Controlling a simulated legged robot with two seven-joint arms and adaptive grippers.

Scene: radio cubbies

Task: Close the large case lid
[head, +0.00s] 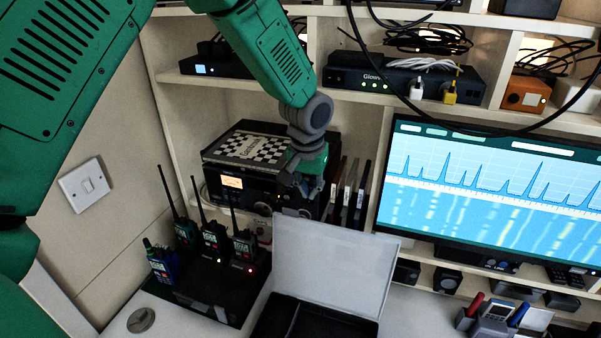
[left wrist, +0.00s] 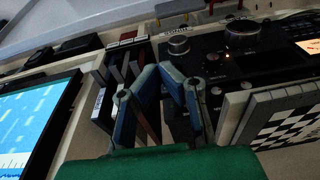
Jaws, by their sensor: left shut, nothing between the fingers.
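The large case (head: 268,322) sits open at the bottom middle of the head view, with a dark interior. Its pale grey lid (head: 330,262) stands up, hinged at the back edge and leaning slightly back. My left gripper (head: 291,182) is above and behind the lid, in front of the black radio unit in the cubby. In the left wrist view the left gripper's fingers (left wrist: 152,112) point toward the radio's front panel. The gripper is shut and holds nothing. It appears apart from the lid, which I cannot identify in the left wrist view. My right gripper is not in view.
Several handheld radios (head: 213,240) with upright antennas stand in a dark charger left of the case. A radio unit (head: 262,188) with a chessboard box (head: 252,147) on top fills the cubby behind. A monitor (head: 490,185) is at right. Black cables hang across the upper right.

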